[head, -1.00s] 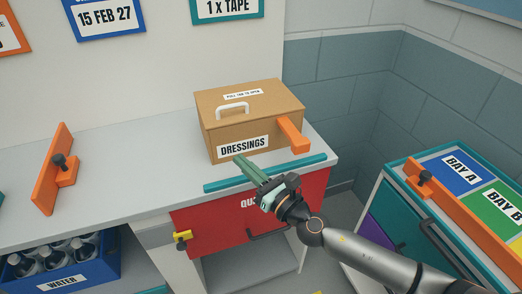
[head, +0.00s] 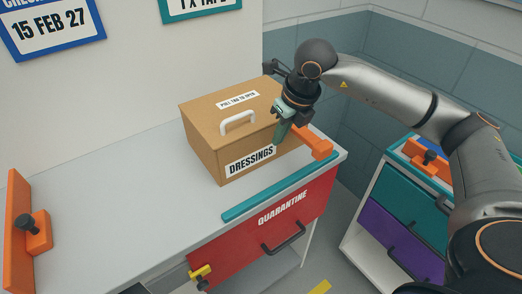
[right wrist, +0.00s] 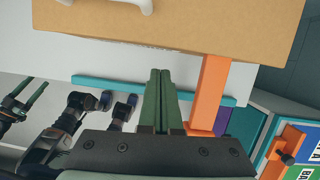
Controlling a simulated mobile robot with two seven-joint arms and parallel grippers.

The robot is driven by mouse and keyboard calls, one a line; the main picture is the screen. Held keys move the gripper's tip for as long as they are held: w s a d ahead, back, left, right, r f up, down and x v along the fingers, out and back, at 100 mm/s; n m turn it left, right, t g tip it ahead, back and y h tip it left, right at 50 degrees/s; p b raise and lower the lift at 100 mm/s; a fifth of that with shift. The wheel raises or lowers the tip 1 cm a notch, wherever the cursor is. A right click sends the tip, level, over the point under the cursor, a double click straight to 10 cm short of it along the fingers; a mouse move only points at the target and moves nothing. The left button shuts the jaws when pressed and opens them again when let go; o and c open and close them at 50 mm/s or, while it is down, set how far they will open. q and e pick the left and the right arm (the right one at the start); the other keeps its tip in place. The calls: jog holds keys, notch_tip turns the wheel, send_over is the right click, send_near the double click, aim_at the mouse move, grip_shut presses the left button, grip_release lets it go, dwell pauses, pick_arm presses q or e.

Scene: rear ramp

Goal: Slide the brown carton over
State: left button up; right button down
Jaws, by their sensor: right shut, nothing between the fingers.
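The brown carton (head: 205,146), labelled DRESSINGS, sits on the grey counter (head: 120,195) and has a white handle on its lid. An orange bar (head: 318,147) sticks out at its right end. My right gripper (head: 280,137) is shut and empty, pointing down by the carton's front right, left of the bar. In the right wrist view its green fingers (right wrist: 160,75) lie beside the orange bar (right wrist: 213,90), with the carton (right wrist: 180,25) beyond. I cannot tell whether they touch the carton. My left gripper (right wrist: 24,98) shows at the wrist view's left edge, its fingers apart.
A teal strip (head: 280,190) runs along the counter's front edge, above a red QUARANTINE drawer (head: 305,212). An orange stop with a black knob (head: 36,232) stands at the left. A teal and purple cabinet (head: 395,215) stands at the right. The counter left of the carton is clear.

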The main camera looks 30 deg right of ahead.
pick_arm(q)
jog(key=shift+r+p, duration=0.35)
jog(key=shift+p, duration=0.05)
pick_arm(e)
jog(key=shift+m+h, duration=0.3)
jog(key=x, duration=0.6)
jog(key=d+x, duration=0.1)
jog(key=x, duration=0.2)
jog(key=shift+s+f, duration=0.1)
jog(key=shift+f, duration=0.15)
pick_arm(q)
jog(key=shift+f, duration=0.1)
